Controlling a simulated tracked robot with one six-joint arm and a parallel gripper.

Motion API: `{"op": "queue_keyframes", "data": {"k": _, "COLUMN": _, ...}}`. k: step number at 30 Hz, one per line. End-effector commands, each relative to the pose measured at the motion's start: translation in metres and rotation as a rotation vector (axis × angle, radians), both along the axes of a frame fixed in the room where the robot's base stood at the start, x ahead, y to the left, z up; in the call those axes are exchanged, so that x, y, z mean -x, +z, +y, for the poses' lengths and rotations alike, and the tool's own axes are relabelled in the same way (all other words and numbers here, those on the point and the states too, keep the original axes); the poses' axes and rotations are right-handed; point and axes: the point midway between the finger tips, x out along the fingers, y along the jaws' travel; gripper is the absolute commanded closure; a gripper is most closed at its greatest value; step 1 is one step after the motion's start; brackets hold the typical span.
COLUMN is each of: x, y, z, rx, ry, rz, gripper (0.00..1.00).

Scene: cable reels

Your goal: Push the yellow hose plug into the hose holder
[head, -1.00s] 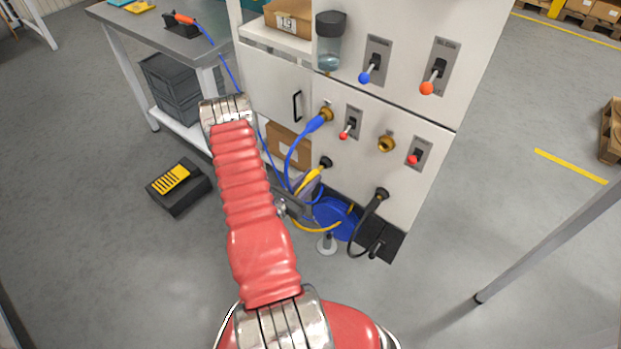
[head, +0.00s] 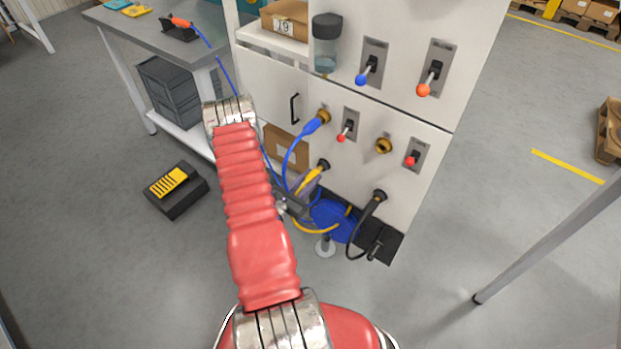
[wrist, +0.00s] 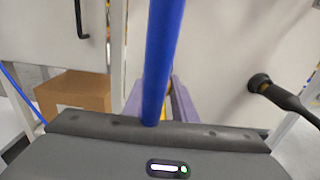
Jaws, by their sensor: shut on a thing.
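The yellow hose plug (head: 314,173) is low on the white cabinet front in the head view, its tip at the dark round hose holder (head: 324,164). They look in contact, but I cannot tell how deep the plug sits. My gripper (head: 305,186), with purple-grey fingers, is shut on the plug and partly hidden by my red arm. In the wrist view, a little yellow of the plug (wrist: 169,106) shows between the fingers. A blue hose (wrist: 163,55) crosses in front there and hides most of the plug and the holder.
The blue hose runs from an upper brass fitting (head: 324,116). An empty brass fitting (head: 383,146) and a plugged black hose (head: 378,197) are to the right. A blue reel (head: 335,218) stands below. A cardboard box (wrist: 75,92) is left.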

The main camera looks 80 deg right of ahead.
Motion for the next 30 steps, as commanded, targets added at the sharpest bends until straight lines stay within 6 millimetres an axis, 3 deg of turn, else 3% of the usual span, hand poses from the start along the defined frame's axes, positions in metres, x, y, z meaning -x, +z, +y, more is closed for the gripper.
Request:
{"op": "queue_keyframes", "data": {"k": 26, "x": 0.0039, "y": 0.0003, "z": -0.0089, "rx": 0.001, "ry": 0.0, "rz": 0.0, "gripper": 1.0}}
{"op": "queue_keyframes", "data": {"k": 27, "x": 0.0039, "y": 0.0003, "z": -0.0089, "rx": 0.001, "ry": 0.0, "rz": 0.0, "gripper": 0.73}}
{"op": "queue_keyframes", "data": {"k": 30, "x": 0.0039, "y": 0.0002, "z": -0.0088, "rx": 0.0, "ry": 0.0, "rz": 0.0, "gripper": 0.66}}
